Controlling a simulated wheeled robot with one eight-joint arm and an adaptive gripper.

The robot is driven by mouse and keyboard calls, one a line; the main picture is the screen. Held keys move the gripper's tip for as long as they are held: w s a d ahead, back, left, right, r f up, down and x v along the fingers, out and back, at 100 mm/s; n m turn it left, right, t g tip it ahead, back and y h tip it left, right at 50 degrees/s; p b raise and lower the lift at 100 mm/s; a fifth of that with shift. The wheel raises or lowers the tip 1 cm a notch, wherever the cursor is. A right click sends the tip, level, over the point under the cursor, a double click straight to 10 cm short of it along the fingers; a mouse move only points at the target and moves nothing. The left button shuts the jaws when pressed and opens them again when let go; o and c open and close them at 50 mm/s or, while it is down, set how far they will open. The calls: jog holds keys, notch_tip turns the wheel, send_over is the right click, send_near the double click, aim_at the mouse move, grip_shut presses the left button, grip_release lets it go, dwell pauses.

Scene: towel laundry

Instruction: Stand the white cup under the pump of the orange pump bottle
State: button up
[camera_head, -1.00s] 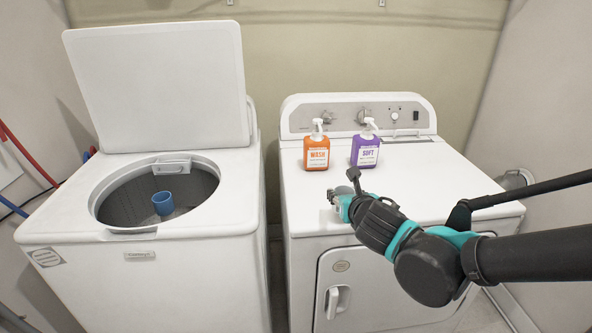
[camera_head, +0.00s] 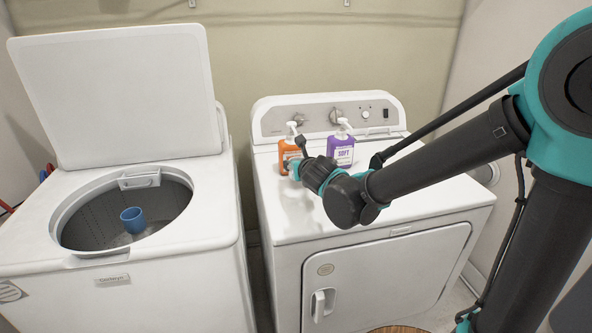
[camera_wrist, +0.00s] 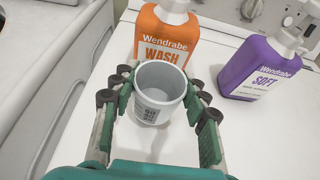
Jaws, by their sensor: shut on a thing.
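The white cup (camera_wrist: 158,112) is upright and open at the top in the wrist view, with dark print on its side. My gripper (camera_wrist: 161,90) is shut on it, one finger on each side. The cup is right in front of the orange WASH pump bottle (camera_wrist: 160,38); I cannot tell if they touch. The bottle's white pump (camera_wrist: 175,8) is above and behind the cup's rim. In the head view my gripper (camera_head: 292,170) is in front of the orange bottle (camera_head: 284,155) and hides part of it; I cannot make out the cup there.
A purple SOFT pump bottle (camera_head: 341,151) stands to the right of the orange one on the dryer top (camera_head: 300,220). My arm passes in front of it. The open washer (camera_head: 200,225) on the left holds a blue cup (camera_head: 133,220). The dryer's front left top is clear.

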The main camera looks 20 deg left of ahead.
jog(key=shift+w+a, duration=0.35)
jog(key=shift+w, duration=0.25)
jog(key=f, duration=0.2)
jog(key=w+f, duration=0.1)
jog(key=shift+a, duration=0.3)
jog(key=shift+f, duration=0.3)
jog(key=o, duration=0.9)
jog(key=shift+f, duration=0.1)
jog(key=v, duration=1.2)
jog(key=shift+d, duration=0.1)
